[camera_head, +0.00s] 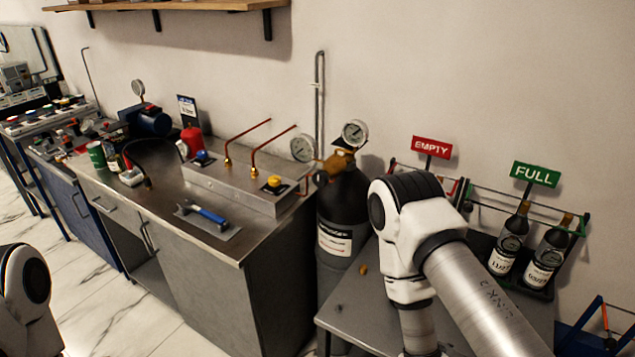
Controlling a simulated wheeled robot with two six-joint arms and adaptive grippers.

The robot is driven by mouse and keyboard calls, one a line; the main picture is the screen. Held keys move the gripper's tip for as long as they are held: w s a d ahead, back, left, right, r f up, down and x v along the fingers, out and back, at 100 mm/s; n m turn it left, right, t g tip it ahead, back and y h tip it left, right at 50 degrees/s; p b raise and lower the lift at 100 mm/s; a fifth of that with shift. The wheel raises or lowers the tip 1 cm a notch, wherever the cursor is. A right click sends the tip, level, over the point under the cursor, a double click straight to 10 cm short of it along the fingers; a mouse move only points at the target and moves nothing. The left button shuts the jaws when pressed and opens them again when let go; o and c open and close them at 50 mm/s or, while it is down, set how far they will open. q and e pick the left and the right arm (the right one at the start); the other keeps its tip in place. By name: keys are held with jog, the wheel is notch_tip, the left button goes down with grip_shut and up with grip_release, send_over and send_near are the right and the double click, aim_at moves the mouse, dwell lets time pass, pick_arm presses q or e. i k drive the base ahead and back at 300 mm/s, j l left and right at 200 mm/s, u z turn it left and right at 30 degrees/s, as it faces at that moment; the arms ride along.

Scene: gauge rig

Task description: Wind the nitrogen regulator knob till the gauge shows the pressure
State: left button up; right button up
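A dark gas cylinder (343,205) with a white label stands between the steel bench and the grey table. A brass regulator (340,160) sits on its top. The regulator carries two round white-faced gauges, a left gauge (303,148) and a right gauge (355,133). Their needles are too small to read. A dark round knob (321,178) shows at the regulator's front left. My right arm crosses the view right of the cylinder and my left arm shows at the lower left edge. Neither gripper is in view.
The steel bench (150,195) holds a metal manifold box (235,185) with a yellow knob (273,184) and a blue-handled tool (207,212). A red EMPTY sign (432,147) and a green FULL sign (536,174) mark racks; two dark bottles stand under FULL. My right arm partly hides the grey table (350,305).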

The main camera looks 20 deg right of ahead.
aim_at(320, 179)
jog(key=i+j+z, duration=0.2)
jog(key=z, duration=0.25)
jog(key=i+j+z, duration=0.15)
jog(key=j+z, duration=0.3)
